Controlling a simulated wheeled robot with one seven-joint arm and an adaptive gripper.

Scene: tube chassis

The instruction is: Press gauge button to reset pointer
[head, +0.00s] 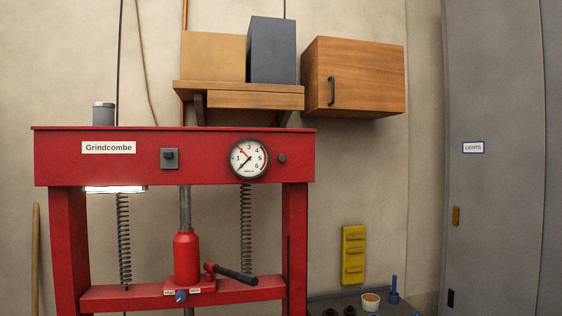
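A round white gauge (249,160) with a dark rim is set in the red press crossbeam in the head view. A dark needle on its face appears to point to the lower left, and a thin red hand to the upper left. A small dark round button (281,158) is on the beam just right of the gauge. A dark square plate with a knob or switch (170,158) is on the beam left of the gauge. My gripper is not in view.
The red press frame (70,245) holds a bottle jack (187,257) with a black-handled lever (235,275) and hanging springs. A wooden shelf (255,98) and wall cabinet (365,75) are above. A grey cabinet (490,200) stands right. Nothing blocks the gauge.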

